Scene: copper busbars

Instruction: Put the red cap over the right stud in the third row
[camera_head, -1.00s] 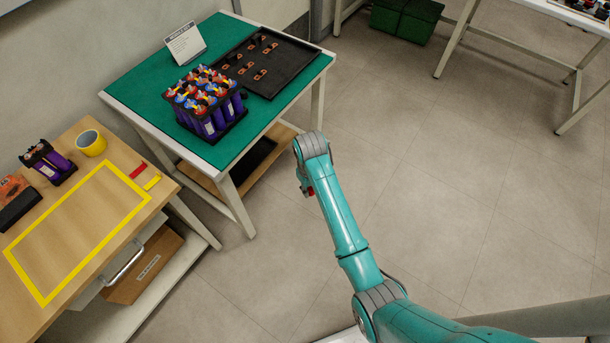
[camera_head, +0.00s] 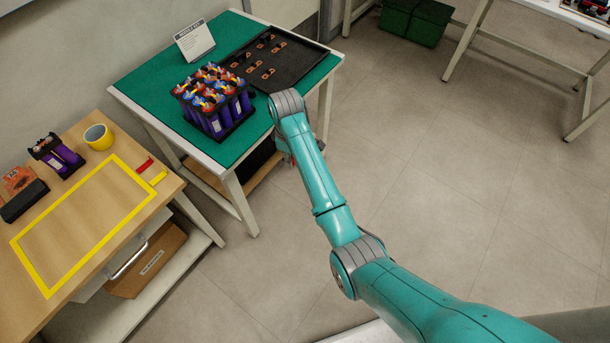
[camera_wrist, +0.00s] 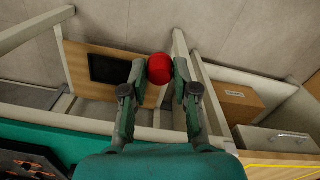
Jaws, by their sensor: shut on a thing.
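My gripper (camera_wrist: 160,75) is shut on the red cap (camera_wrist: 160,68) in the wrist view. The cap sits between the fingertips, over the gap near the table's edge. In the head view the end of my arm is beside the green table's right edge, and the gripper is mostly hidden behind my arm. The purple cell pack (camera_head: 217,118) stands on the green table (camera_head: 150,92), with red and blue tops and several yellow pieces on it. The individual studs and rows are too small to tell apart. My gripper is apart from the pack.
A black tray (camera_head: 318,57) with several copper busbars lies behind the pack, beside a sign (camera_head: 194,40). A wooden bench (camera_head: 90,215) at left holds a yellow roll (camera_head: 98,137) and a small purple pack (camera_head: 57,155).

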